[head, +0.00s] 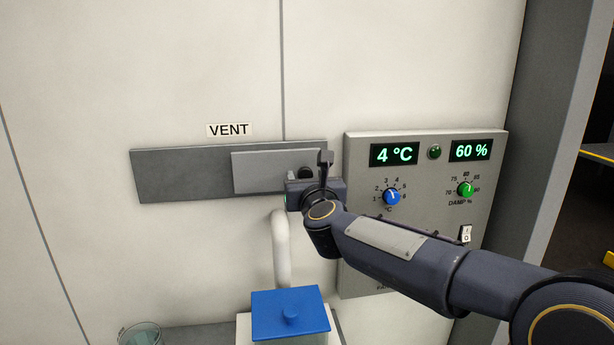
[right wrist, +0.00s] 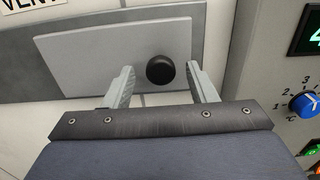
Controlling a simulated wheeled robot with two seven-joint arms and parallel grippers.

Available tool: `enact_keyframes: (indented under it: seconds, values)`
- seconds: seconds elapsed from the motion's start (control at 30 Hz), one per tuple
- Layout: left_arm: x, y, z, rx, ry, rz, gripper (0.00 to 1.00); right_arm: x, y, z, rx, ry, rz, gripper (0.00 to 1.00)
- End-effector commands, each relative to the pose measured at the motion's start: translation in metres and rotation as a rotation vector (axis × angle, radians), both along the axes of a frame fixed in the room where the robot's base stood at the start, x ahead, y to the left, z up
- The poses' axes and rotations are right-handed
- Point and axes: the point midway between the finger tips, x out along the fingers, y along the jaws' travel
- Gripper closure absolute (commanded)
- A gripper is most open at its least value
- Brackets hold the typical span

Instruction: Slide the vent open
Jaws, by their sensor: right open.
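The vent is a dark grey plate (head: 180,178) on the white wall under a VENT label (head: 229,130). A lighter grey sliding panel (head: 262,170) covers its right part and also shows in the right wrist view (right wrist: 105,52). A round black knob (right wrist: 160,69) sits at the panel's right end. My right gripper (right wrist: 162,84) is open, with its two fingers on either side of the knob and a gap visible at each. In the head view my right gripper (head: 318,172) partly hides the knob. My left gripper is not in view.
A control panel (head: 425,142) with displays, a blue dial (head: 391,197) and a green dial (head: 466,188) is right of the vent, partly behind my right arm. Below stand a blue-lidded container (head: 290,314), a white pipe (head: 281,250) and a glass (head: 141,334). The wall left of the vent is clear.

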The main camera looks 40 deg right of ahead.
Motion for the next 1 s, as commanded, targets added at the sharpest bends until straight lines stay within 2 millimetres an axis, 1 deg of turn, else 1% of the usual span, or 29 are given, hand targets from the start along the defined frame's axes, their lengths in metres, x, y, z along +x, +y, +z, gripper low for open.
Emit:
enact_keyframes:
  seconds: [0.1,0.33,0.37,0.73,0.77,0.9,1.0]
  values:
    - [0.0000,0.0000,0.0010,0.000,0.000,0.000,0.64,0.0053,-0.0034,-0.0001,0.000,0.001,0.000,0.48]
    - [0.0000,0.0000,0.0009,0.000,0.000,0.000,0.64,0.0061,-0.0037,-0.0003,-0.001,0.000,0.000,0.48]
    - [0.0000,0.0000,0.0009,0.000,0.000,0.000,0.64,0.0061,-0.0037,-0.0003,-0.001,0.000,0.001,0.50]
    - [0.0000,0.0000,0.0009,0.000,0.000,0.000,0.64,0.0058,-0.0033,-0.0003,-0.002,0.001,0.001,0.98]
    - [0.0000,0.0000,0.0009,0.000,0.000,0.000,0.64,0.0058,-0.0033,-0.0003,-0.002,0.001,0.001,1.00]
    - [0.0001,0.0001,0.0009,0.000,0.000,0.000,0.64,0.0061,-0.0029,-0.0004,-0.001,0.002,0.001,1.00]
    - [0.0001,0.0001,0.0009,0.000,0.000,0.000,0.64,0.0085,0.0015,-0.0005,-0.001,0.002,0.003,1.00]
